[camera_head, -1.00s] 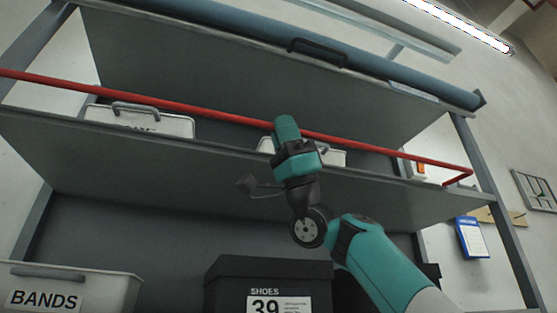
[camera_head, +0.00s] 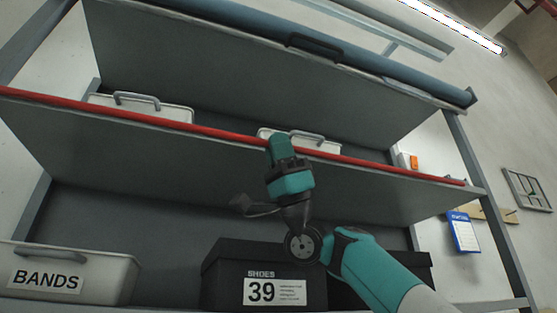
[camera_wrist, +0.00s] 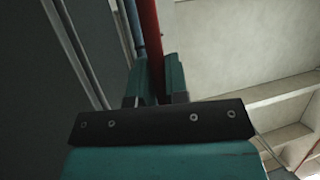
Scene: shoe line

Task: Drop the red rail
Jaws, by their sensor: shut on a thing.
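The red rail (camera_head: 215,133) runs across the front edge of the middle shelf (camera_head: 110,140) in the head view, sitting low along that edge. My gripper (camera_head: 278,142) is at the rail near its middle, reaching up from below. In the wrist view the red rail (camera_wrist: 149,45) passes between the two teal fingers of my gripper (camera_wrist: 157,80), which are shut on it. The fingertips are partly hidden in the head view.
White bins (camera_head: 140,108) with grey handles stand on the middle shelf behind the rail. Below are a BANDS bin (camera_head: 100,272) and a black SHOES 39 box (camera_head: 225,282). A blue card (camera_head: 462,232) hangs at the right. A blue roller cover (camera_head: 250,30) spans the top.

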